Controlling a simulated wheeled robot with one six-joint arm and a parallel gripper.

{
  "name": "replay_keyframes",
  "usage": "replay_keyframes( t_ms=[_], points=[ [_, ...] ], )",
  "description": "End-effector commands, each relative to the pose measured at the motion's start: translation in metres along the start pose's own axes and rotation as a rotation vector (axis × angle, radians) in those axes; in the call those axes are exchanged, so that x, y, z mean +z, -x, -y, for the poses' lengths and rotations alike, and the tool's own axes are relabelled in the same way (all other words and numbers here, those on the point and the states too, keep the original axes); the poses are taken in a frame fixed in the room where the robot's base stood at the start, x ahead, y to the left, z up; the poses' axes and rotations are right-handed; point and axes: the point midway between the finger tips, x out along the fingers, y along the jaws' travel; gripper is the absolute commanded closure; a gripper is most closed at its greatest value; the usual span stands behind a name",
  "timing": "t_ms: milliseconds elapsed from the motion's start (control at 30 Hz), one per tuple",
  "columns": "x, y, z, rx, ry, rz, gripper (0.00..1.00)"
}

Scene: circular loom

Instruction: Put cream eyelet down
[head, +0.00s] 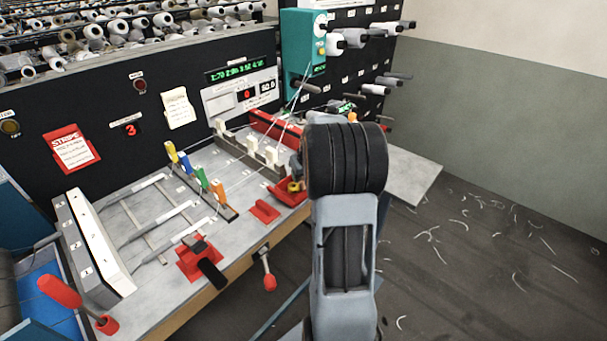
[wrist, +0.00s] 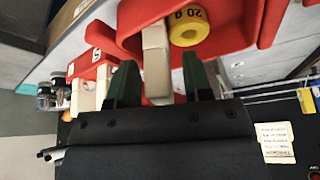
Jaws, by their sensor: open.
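In the wrist view my gripper (wrist: 157,62) is open, with two dark green fingers. A cream eyelet (wrist: 155,50), a pale upright block, stands between the fingers with a gap on each side. It is at the red tray (wrist: 258,22), beside a yellow weight (wrist: 187,27) marked 20 g. The tray also shows in the head view (head: 290,196), left of my arm, with the yellow weight (head: 294,186) in it. My arm hides most of the gripper in the head view, and I cannot make out this eyelet there.
Other cream eyelets (head: 250,143) stand along a rail on the grey bench (head: 150,262). Coloured clips (head: 204,178), a flat red piece (head: 264,211) and a red clamp (head: 200,258) lie nearby. White threads run up to a teal unit (head: 304,45).

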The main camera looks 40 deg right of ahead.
Motion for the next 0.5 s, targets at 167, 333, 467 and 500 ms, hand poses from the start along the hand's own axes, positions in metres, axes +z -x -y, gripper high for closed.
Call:
replay_keyframes(
  t_ms=[167, 333, 467, 500],
  points=[
    [-0.001, 0.002, 0.000, 0.000, 0.000, 0.000, 0.54],
    [-0.002, 0.018, 0.000, 0.001, 0.000, -0.004, 0.54],
    [-0.002, 0.044, 0.000, 0.002, 0.001, -0.005, 0.54],
    [-0.002, 0.052, 0.000, 0.002, 0.001, -0.006, 0.54]
  ],
)
